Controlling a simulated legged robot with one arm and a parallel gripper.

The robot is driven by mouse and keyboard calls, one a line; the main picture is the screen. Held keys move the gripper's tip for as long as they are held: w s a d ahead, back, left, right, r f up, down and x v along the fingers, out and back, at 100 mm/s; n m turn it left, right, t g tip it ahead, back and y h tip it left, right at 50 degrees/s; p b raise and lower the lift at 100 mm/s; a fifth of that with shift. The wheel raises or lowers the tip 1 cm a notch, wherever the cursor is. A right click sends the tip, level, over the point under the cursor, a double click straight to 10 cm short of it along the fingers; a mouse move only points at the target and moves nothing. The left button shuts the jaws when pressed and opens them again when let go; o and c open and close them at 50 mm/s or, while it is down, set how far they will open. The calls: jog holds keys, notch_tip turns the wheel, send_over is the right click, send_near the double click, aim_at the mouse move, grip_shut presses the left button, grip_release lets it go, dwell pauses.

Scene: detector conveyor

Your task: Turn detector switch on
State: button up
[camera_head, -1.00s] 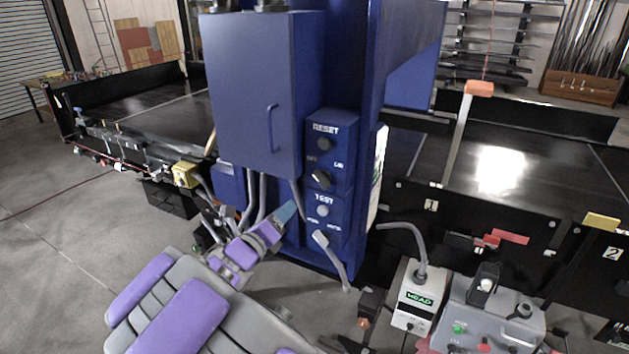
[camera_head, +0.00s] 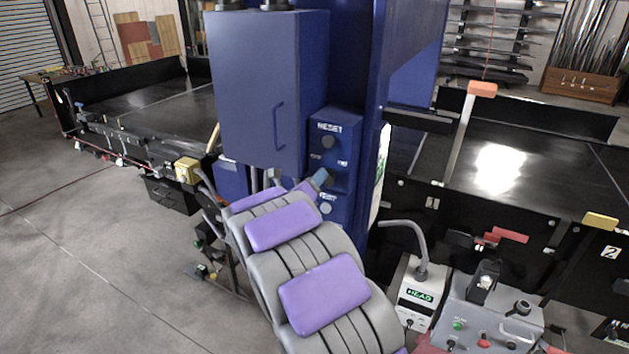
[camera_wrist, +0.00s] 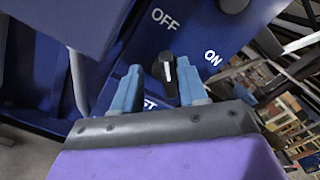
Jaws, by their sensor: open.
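The detector switch is a black rotary knob (camera_wrist: 164,80) with a white line, on a blue panel. In the wrist view the white OFF label (camera_wrist: 165,18) is above it and the ON label (camera_wrist: 212,57) is to its upper right. The line runs nearly upright in the picture, closer to OFF than to ON. My gripper (camera_wrist: 159,66) is open, with one blue finger on each side of the knob; contact cannot be told. In the head view my gripper (camera_head: 319,179) is at the panel (camera_head: 345,125) and mostly hides the switch.
A RESET button (camera_head: 328,142) is above the switch and a TEST button (camera_head: 326,208) below it. A large blue cabinet (camera_head: 262,95) juts out left of the panel. Conveyors run on both sides. A HEAD box (camera_head: 418,292) stands at lower right.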

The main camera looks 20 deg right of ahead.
jog(key=shift+d+f, duration=0.15)
jog(key=shift+d, duration=1.35)
jog(key=shift+c, duration=0.8)
jog(key=shift+s, duration=0.1)
jog(key=shift+c, duration=1.5)
jog(key=shift+a, duration=0.45)
grip_shut()
